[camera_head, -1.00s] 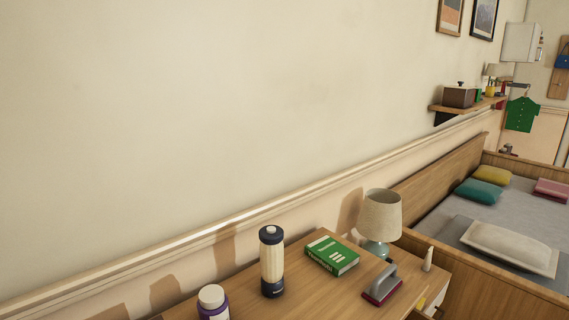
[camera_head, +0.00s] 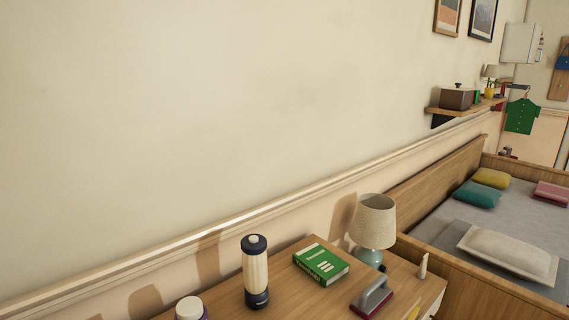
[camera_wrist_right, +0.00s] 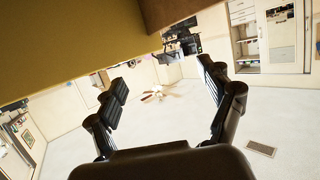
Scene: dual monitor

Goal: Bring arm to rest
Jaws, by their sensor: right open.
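My right gripper (camera_wrist_right: 165,100) shows in the right wrist view, with its two black fingers spread apart and nothing between them. Beyond the fingers the room appears upside down, with a pale ceiling and a ceiling fan (camera_wrist_right: 160,93). A large yellowish surface (camera_wrist_right: 70,45) and a brown edge (camera_wrist_right: 172,10) fill the top of that view, close to the camera; I cannot tell what they are. Neither gripper shows in the head view, and my left gripper is in no frame.
A lamp (camera_head: 374,222) stands behind. A bed (camera_head: 430,220) is at right. A wall (camera_head: 200,120) fills the left.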

